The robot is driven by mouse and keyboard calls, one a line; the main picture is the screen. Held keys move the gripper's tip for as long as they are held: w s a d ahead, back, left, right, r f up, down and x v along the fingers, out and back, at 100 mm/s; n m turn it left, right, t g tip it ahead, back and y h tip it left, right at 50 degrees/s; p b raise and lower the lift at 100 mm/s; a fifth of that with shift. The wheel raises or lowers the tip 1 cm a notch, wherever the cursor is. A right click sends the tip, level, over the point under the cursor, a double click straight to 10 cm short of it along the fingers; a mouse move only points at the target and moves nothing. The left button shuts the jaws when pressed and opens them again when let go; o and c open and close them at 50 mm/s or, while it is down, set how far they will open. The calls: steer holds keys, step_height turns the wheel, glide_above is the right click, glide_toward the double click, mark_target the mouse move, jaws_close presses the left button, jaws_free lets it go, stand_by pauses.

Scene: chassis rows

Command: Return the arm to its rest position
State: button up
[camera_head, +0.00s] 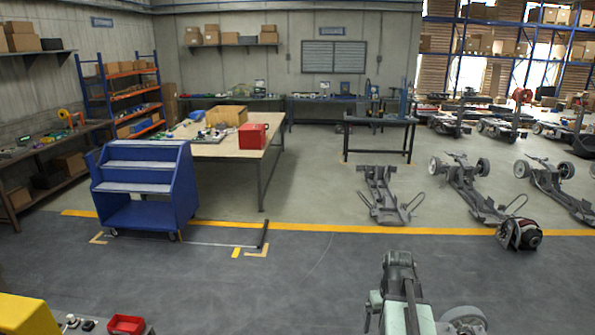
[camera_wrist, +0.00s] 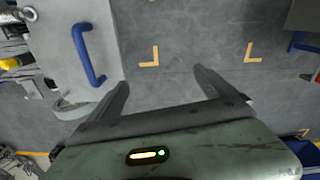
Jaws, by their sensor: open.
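My gripper (camera_wrist: 163,92) shows in the wrist view, with its two dark fingers spread wide apart. Nothing is between them except grey floor with yellow corner marks beyond. The green-grey gripper body fills the bottom of that view. In the head view, a green-grey part that looks like my arm rises at the bottom, right of centre. I cannot make out the fingers there.
In the wrist view, a grey panel with a blue handle (camera_wrist: 88,55) lies left of the fingers. In the head view, a blue cart (camera_head: 145,187) stands left, before a workbench with a red box (camera_head: 253,136). Chassis frames (camera_head: 385,195) line the right. Mid-front floor is clear.

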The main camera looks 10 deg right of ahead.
steer(key=w+a+n, duration=0.1)
steer(key=w+a, duration=0.1)
steer(key=a, duration=1)
steer(key=w+a+n, duration=0.1)
steer(key=w+a, duration=0.1)
steer(key=a, duration=1)
step_height(320, 180, down, 20)
steer(key=s+a+b, duration=0.1)
steer(key=s+b, duration=0.1)
steer(key=b, duration=1.8)
steer(key=shift+s, duration=0.25)
